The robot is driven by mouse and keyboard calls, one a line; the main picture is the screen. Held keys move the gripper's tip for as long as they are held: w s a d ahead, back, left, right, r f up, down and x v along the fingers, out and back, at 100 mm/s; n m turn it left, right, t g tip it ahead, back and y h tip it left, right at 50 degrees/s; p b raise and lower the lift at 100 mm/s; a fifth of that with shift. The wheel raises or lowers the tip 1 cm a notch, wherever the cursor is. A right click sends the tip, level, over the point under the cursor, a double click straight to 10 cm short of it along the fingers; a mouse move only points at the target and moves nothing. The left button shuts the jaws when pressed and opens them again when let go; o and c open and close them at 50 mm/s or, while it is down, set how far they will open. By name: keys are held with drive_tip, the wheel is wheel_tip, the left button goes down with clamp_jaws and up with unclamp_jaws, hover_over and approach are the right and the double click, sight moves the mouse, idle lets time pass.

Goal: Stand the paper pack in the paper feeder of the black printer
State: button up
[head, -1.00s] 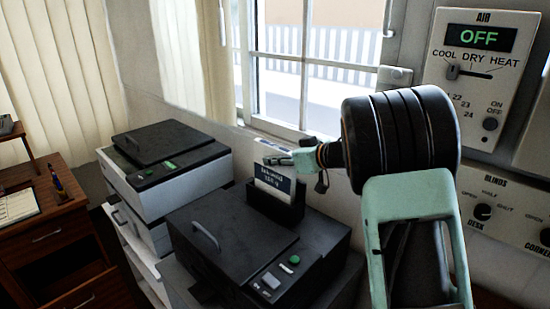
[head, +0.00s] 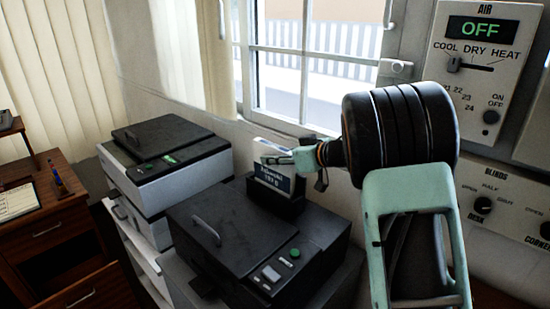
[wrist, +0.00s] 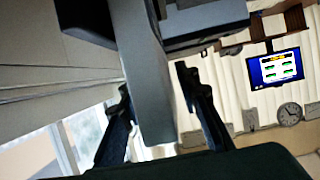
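The paper pack (head: 270,177) is white with a dark blue label. It stands upright in the black paper feeder (head: 284,205) at the back of the black printer (head: 235,220); the feeder hides its lower part. My gripper (head: 281,158) is just above and behind the pack in the head view. In the wrist view, the pack shows as a grey slab (wrist: 150,85) between the two fingers of my gripper (wrist: 152,78). A gap shows between the slab and the right finger; the left finger lies close to the slab. The gripper looks open around the pack.
A white-and-black printer (head: 165,165) stands to the left. The window (head: 305,70) and wall are close behind the feeder. A wall panel (head: 482,75) with a slider is at the right, with a knob panel (head: 500,205) below. A wooden desk (head: 50,235) is far left.

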drive_tip(key=shift+o, duration=0.4)
drive_tip(key=shift+f, duration=0.15)
drive_tip(key=shift+d, duration=0.1)
drive_tip(key=v, duration=1.2)
